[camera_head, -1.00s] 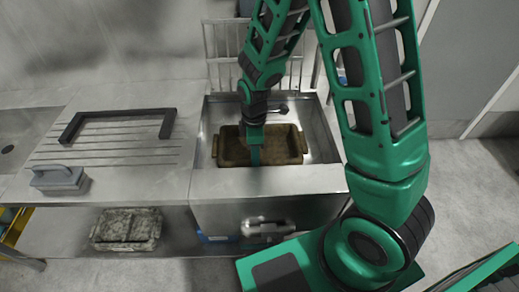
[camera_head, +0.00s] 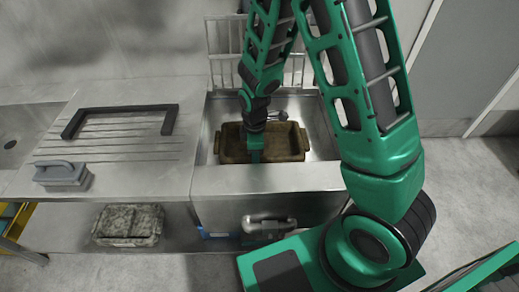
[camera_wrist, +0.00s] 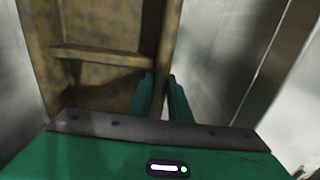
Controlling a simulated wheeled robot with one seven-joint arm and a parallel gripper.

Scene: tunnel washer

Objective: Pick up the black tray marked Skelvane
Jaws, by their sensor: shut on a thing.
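A brown, grimy-looking tray (camera_head: 291,143) with end handles and a divider sits in the metal basin (camera_head: 325,135) in the head view. No Skelvane marking is legible, and the tray looks brown, not black. My gripper (camera_head: 255,156) reaches down to the tray's near wall. In the wrist view, the gripper's two green fingers (camera_wrist: 160,92) are shut on that wall, one on each side. The brown tray (camera_wrist: 100,20) fills the upper left there, with its divider running across. The fingertips are partly hidden by the wall.
Left of the basin is a steel counter with a black U-shaped frame (camera_head: 120,110) and a grey-handled brush (camera_head: 62,174). A speckled, dirty tray (camera_head: 128,225) lies on the lower shelf. A wire rack stands behind the basin. Basin walls closely surround the brown tray.

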